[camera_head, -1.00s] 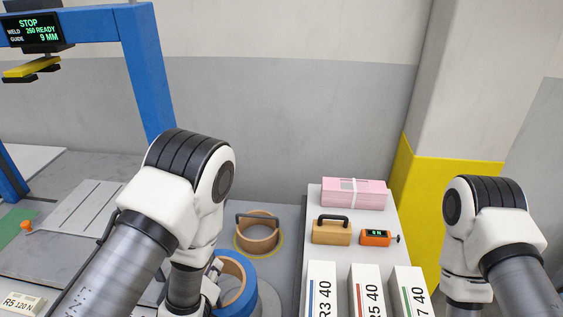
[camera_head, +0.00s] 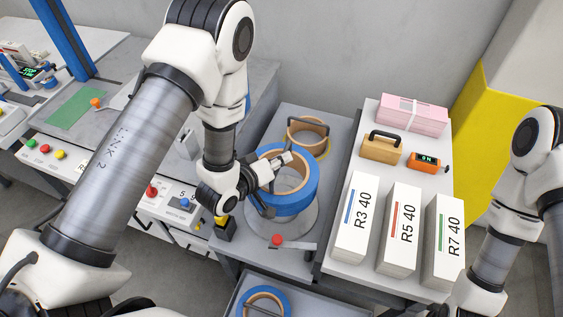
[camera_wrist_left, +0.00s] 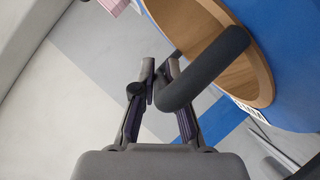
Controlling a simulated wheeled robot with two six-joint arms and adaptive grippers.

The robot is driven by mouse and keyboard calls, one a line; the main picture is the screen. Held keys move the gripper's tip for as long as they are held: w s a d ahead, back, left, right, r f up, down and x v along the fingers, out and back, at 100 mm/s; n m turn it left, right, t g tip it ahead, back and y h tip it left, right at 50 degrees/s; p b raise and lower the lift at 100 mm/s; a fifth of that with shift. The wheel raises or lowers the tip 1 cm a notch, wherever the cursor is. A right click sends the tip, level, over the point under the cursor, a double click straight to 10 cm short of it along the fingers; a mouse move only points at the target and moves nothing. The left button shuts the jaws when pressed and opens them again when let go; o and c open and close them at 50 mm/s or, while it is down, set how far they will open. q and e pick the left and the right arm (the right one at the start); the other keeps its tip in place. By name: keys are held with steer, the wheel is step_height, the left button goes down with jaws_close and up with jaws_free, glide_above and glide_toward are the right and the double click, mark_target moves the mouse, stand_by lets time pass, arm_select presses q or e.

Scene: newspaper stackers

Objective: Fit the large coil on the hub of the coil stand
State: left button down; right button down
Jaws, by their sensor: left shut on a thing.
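The large coil (camera_head: 294,204) has a blue outer band and a wooden core, and it also shows in the left wrist view (camera_wrist_left: 285,45). My left gripper (camera_head: 284,163) is at the coil's upper left. In the left wrist view its fingers (camera_wrist_left: 160,85) are shut on the dark bar handle (camera_wrist_left: 205,75), which crosses the coil's opening. A round grey plate (camera_head: 285,232) lies beneath the coil, which appears roughly level. I cannot tell whether they touch, and no hub is visible. My right arm shows at the right edge, but its gripper is out of view.
A wooden ring with a handle (camera_head: 308,132) stands behind on a yellow circle. A red knob (camera_head: 277,240) is in front of the plate. Another blue coil (camera_head: 265,303) lies below in front.

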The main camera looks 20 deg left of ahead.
arm_select(q)
steer(key=shift+w, duration=0.1)
step_height(320, 180, down, 6)
steer(key=b, duration=0.4)
steer(key=shift+r, duration=0.15)
stand_by(0.3)
stand_by(1.6)
steer(key=shift+f+b, duration=1.2)
steer(key=shift+f, duration=0.45)
steer(key=shift+r, duration=0.15)
steer(key=shift+r+p, duration=1.2)
steer(key=shift+r, duration=0.1)
stand_by(1.1)
